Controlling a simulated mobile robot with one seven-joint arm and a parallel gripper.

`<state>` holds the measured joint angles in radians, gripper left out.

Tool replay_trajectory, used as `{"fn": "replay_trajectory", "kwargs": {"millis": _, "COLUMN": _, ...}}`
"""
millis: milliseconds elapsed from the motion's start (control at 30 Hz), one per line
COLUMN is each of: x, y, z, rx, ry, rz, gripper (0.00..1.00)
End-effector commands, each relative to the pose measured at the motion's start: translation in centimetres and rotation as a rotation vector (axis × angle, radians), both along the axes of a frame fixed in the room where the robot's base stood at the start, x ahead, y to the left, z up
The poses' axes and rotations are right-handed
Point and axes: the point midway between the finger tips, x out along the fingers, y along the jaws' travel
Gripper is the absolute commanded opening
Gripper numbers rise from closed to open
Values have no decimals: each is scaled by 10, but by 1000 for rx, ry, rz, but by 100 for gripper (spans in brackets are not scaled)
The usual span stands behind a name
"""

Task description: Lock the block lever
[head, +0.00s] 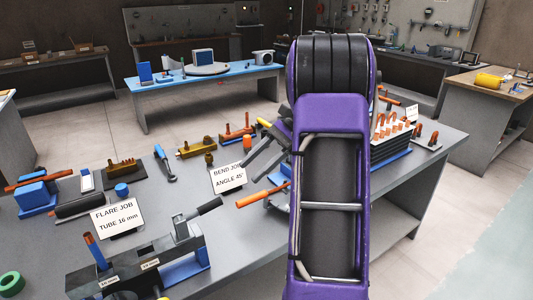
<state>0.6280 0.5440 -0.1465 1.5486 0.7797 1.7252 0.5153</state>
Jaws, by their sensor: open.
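A dark flaring block (130,267) with small white size labels stands on the grey workbench at the lower left. A lever with a black grip (210,206) slants up to the right from the block's right end. I cannot tell from this view whether it is locked. A copper and blue upright piece (95,250) stands at the block's left end. My gripper (258,150) shows as grey fingers left of my purple arm, above the bench and apart from the lever. It is open, with nothing visible between the fingers; my arm hides part of it.
Signs reading "FLARE JOB TUBE 16 mm" (114,216) and "BEND JOB ANGLE 45" (228,178) stand on the bench. An orange-handled tool (262,195) lies near my arm. Several brass and copper fittings line the back. A green ring (11,283) lies lower left.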

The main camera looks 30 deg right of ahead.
Motion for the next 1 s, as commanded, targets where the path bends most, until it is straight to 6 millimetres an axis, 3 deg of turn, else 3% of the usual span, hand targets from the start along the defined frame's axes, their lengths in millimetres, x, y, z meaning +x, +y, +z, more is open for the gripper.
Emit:
{"fn": "replay_trajectory", "kwargs": {"millis": 100, "x": -2, "y": -17, "z": 13, "rx": -1, "ry": -1, "rz": -1, "gripper": 57}}
{"fn": "replay_trajectory", "kwargs": {"millis": 300, "x": -4, "y": -31, "z": 22, "rx": 0, "ry": 0, "rz": 0, "gripper": 57}}
{"fn": "replay_trajectory", "kwargs": {"millis": 867, "x": -4, "y": -32, "z": 23, "rx": 0, "ry": 1, "rz": 1, "gripper": 57}}
{"fn": "replay_trajectory", "kwargs": {"millis": 1000, "x": 1, "y": -30, "z": 13, "rx": -65, "ry": 3, "rz": 9, "gripper": 57}}
